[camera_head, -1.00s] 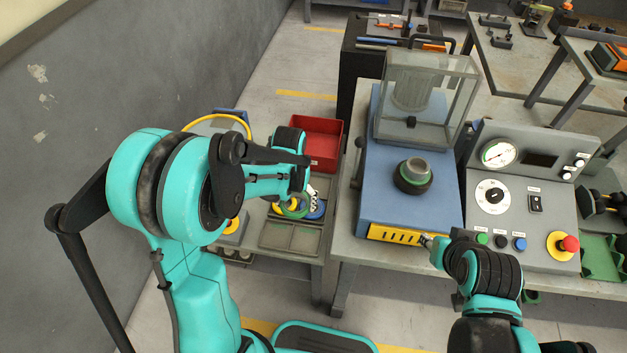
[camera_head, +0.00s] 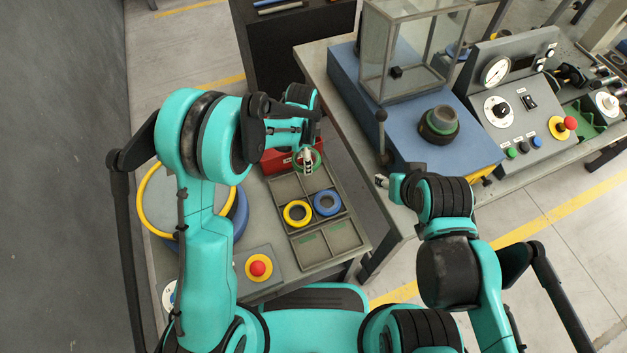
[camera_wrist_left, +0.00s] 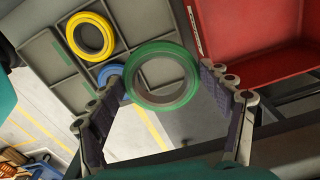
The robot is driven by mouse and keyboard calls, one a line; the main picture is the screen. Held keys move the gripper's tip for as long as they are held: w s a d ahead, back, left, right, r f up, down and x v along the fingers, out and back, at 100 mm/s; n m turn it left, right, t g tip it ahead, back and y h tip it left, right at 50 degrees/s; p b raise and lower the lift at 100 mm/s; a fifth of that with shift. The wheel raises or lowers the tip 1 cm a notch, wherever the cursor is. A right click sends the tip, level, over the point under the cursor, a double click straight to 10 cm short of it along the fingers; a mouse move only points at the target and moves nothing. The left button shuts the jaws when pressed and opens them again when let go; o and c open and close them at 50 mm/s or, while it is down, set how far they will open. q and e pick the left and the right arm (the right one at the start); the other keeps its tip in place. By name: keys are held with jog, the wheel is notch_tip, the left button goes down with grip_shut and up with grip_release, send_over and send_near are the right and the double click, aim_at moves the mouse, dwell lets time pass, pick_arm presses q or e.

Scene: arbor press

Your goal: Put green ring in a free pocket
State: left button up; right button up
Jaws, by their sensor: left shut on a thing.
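My left gripper (camera_head: 307,158) is shut on the green ring (camera_wrist_left: 160,106). In the left wrist view the ring sits between both fingers. In the head view the ring and fingertips are above the far end of the grey pocket tray (camera_head: 290,236), near the red bin. A yellow ring (camera_head: 297,222) and a blue ring (camera_head: 327,213) lie side by side in the tray's middle pockets. The two near pockets look empty, with green marks in them. The far pockets also look empty, though partly covered by my gripper. My right gripper (camera_head: 382,181) is beside the press; its jaws are too small to read.
The red bin (camera_head: 281,156) stands directly behind the tray. A red button on a yellow base (camera_head: 258,268) is left of the tray. The blue press (camera_head: 455,150) with its clear guard and the control panel (camera_head: 525,115) stand on the bench to the right.

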pick_arm(q)
jog(key=d+f+m, duration=0.2)
jog(key=d, duration=0.1)
jog(key=b, duration=0.3)
send_over(313, 179)
jog(key=shift+m, duration=0.3)
notch_tip(313, 179, down, 6)
jog(key=shift+d, duration=0.1)
notch_tip(313, 179, down, 4)
jog(key=shift+r+b, duration=0.2)
jog(key=shift+b, duration=0.4)
jog(key=shift+r, duration=0.1)
jog(key=o, duration=0.8)
jog(key=shift+f, duration=0.2)
jog(key=o, duration=0.5)
jog(key=shift+c, duration=0.2)
